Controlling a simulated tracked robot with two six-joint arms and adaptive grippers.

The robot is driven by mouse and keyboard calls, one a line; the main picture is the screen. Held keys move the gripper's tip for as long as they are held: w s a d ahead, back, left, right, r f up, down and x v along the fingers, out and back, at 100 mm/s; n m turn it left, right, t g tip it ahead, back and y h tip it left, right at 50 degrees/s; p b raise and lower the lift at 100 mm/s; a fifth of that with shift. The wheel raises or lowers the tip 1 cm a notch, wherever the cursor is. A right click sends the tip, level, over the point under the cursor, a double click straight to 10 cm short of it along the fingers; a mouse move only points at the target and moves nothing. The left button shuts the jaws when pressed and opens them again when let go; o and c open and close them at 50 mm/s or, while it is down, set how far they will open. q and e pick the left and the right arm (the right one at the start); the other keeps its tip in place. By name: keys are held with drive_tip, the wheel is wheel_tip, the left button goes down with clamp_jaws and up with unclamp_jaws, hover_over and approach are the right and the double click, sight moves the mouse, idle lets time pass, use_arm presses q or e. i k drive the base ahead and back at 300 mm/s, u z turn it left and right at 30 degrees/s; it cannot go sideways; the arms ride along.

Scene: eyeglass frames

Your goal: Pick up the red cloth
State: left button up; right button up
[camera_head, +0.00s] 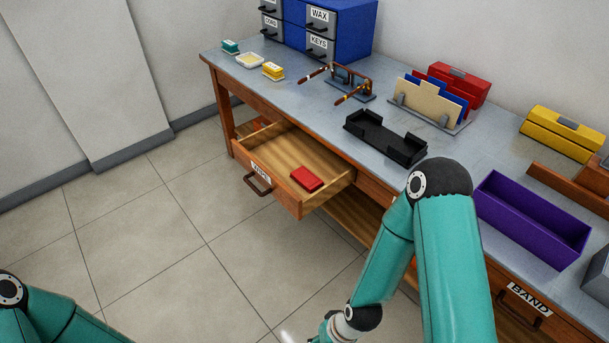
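The red cloth (307,178) lies as a small folded block in the open wooden drawer (273,160), towards its front right. The drawer is pulled out from the table (290,97), and its front carries a label and a dark handle. My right arm comes in from the lower right and bends down in front of the table; its gripper is out of frame or cut off at the bottom edge. My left arm shows only at the lower left corner, and its gripper is out of view. Nothing covers the cloth.
On the table stand a black tray (386,139), eyeglass frames on a stand (347,83), a file holder (430,103), a purple box (531,226), a yellow box (562,133) and blue cabinets (345,30). A drawer labelled BAND (520,309) is at lower right. The floor left of the open drawer is clear.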

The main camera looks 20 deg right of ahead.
sight(306, 179)
drive_tip(key=i, duration=0.9)
